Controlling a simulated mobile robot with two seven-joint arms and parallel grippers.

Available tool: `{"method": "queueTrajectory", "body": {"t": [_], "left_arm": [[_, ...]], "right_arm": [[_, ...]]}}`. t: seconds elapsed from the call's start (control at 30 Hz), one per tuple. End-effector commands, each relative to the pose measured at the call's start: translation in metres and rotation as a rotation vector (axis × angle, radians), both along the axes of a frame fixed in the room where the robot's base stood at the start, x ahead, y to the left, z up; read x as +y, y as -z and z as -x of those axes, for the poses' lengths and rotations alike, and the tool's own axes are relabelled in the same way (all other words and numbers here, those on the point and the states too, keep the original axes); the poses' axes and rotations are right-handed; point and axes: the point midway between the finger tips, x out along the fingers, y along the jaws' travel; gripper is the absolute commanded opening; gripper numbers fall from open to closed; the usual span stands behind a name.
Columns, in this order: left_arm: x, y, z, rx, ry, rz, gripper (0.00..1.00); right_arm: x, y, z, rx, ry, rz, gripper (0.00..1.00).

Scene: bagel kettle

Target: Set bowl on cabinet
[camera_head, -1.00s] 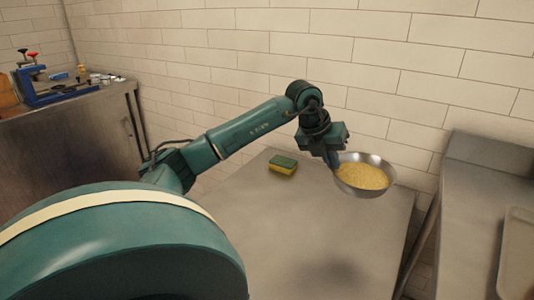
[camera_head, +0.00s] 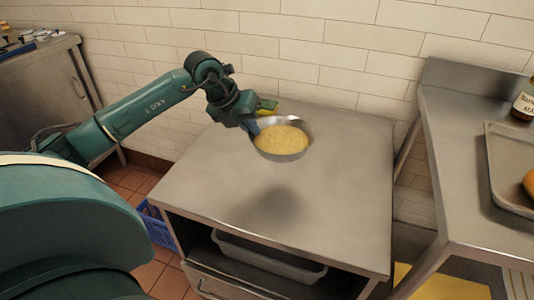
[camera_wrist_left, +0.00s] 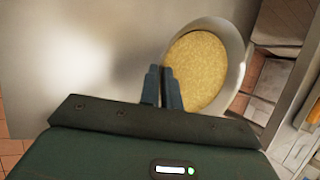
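A round metal bowl (camera_head: 304,127) filled with yellow grains is held above the cabinet (camera_head: 345,185). The cabinet has a flat steel top, and a dark shadow lies on it below and in front of the bowl. My left gripper (camera_head: 255,126) is shut on the bowl's left rim. In the left wrist view, the blue fingers of my left gripper (camera_wrist_left: 162,86) pinch the edge of the bowl (camera_wrist_left: 238,45). The bowl looks about level. My right gripper is not in view.
A green and yellow sponge (camera_head: 267,105) sits at the cabinet's back, partly behind my gripper. A grey tub (camera_head: 268,260) is on the shelf below. A steel table (camera_head: 452,175) with a tray stands right. A blue crate (camera_head: 158,228) is on the floor left.

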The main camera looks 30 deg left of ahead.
Motion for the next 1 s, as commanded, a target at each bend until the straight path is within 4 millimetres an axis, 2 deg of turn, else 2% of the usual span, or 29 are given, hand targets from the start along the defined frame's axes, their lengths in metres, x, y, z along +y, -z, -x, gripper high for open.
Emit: {"method": "queueTrajectory", "body": {"t": [0.2,0.47,0.67,1.0], "left_arm": [[0.0,0.039,0.0,0.0,-0.001,0.003,0.0],[0.0,0.059,0.0,-0.002,-0.001,0.002,0.0],[0.0,0.086,0.0,-0.001,-0.001,0.002,0.0],[0.0,0.09,-0.001,-0.004,-0.001,0.001,0.0]], "right_arm": [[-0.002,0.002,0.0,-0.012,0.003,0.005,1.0],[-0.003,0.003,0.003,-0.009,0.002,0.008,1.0],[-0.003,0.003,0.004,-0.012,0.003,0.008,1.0],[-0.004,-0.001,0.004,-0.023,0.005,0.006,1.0]]}}
